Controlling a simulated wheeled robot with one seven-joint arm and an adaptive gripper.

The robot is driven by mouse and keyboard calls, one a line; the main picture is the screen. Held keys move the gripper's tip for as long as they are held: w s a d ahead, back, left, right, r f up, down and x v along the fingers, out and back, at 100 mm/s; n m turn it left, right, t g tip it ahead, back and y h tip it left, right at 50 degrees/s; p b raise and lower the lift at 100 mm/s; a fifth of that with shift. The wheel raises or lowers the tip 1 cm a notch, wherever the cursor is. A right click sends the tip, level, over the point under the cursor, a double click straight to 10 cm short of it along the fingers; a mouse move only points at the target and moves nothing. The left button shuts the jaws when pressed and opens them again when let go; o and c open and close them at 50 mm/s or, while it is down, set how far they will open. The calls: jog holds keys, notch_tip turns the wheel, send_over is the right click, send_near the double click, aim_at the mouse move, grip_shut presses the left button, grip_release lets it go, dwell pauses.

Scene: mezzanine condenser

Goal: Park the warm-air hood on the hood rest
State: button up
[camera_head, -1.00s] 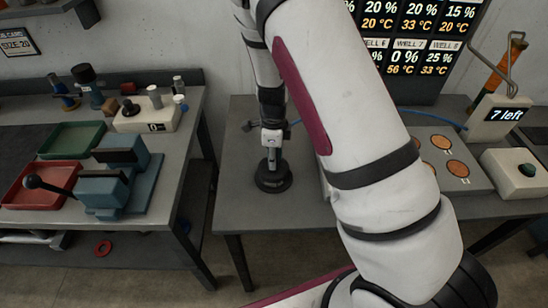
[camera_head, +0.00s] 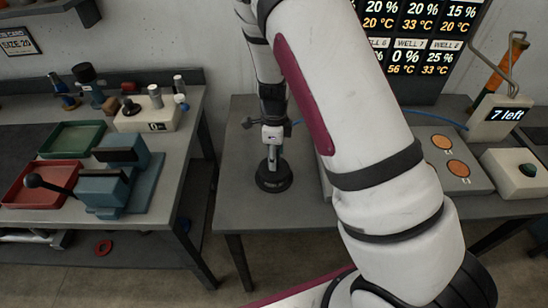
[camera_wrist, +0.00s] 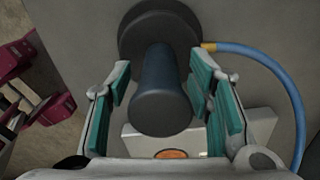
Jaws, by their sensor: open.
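The warm-air hood, as I take it, is a dark round piece with an upright dark handle (camera_wrist: 162,85) and a wide disc (camera_wrist: 140,22) at its foot. A blue hose (camera_wrist: 262,58) with a yellow end meets the disc's side. In the head view the dark disc (camera_head: 273,180) is at the left part of the right-hand table. My gripper (camera_head: 272,148) is above it, pointing down. In the wrist view my gripper (camera_wrist: 163,88) is open, its teal pads on either side of the handle with gaps. I cannot tell a separate hood rest under the disc.
A plate with orange round wells (camera_head: 458,168), a white box with a dark button (camera_head: 515,172) and a "7 left" display (camera_head: 505,115) stand at right. The left bench holds a green tray (camera_head: 72,139), red tray (camera_head: 35,183) and blue press (camera_head: 110,185). My arm hides the table's middle.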

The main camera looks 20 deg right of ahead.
notch_tip(320, 180, up, 11)
jog(key=shift+f+b, duration=0.1)
jog(key=shift+b, duration=0.2)
jog(key=s+a+r+n+t+y, duration=0.1)
jog(key=s+r+n, duration=0.4)
jog(key=r, duration=0.3)
jog(key=s+a+r+n+t+y, duration=0.1)
jog(key=s+r+n, duration=0.3)
jog(key=r+n, duration=0.25)
jog(key=s+d+r+n+t+h, duration=0.1)
jog(key=s+r+n, duration=0.3)
jog(key=s+n, duration=0.2)
jog(key=s+d+r+n+t+h, duration=0.1)
jog(key=s+r+n+t, duration=0.1)
jog(key=s+r+n, duration=0.2)
jog(key=shift+s+n+t, duration=0.3)
jog(key=shift+s+n, duration=0.65)
jog(key=shift+s, duration=1.3)
